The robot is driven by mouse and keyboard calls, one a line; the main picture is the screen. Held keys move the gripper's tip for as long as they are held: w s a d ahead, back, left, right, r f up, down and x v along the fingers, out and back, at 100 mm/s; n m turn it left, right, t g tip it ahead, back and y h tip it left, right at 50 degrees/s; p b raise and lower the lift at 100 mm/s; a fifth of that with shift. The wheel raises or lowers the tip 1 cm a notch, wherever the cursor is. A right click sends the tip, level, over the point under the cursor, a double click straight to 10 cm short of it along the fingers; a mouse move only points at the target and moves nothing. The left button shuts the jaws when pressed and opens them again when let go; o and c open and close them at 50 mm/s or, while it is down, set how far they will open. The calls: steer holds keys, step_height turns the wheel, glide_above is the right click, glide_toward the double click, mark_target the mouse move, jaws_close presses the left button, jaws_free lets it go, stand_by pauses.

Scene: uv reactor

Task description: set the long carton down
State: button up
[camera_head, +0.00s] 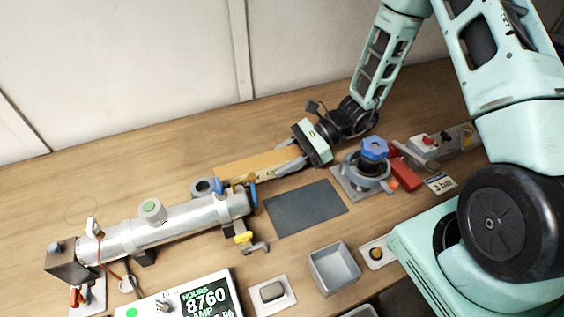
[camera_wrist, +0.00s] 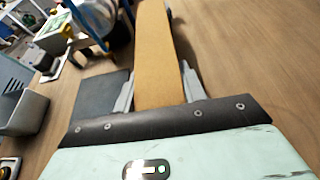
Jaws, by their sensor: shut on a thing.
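The long carton (camera_head: 250,163) is a narrow tan box in the head view, behind the dark mat and close to the right end of the steel reactor tube. It also shows in the wrist view (camera_wrist: 154,50), running straight away from my gripper. My gripper (camera_head: 291,158) is shut on the carton's near end, with one grey finger on each side in the wrist view (camera_wrist: 158,90). I cannot tell whether the carton's underside touches the table.
A dark grey mat (camera_head: 305,209) lies bare in front of the carton. The steel reactor tube (camera_head: 180,223) lies to the left. A blue-knobbed valve fixture (camera_head: 373,150) stands to the right, and a grey open bin (camera_head: 334,268) is in front. The wooden table behind the carton is clear.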

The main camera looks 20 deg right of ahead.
steer(key=shift+f, duration=0.7)
steer(key=shift+f, duration=0.2)
steer(key=o, duration=1)
steer(key=shift+c, duration=0.2)
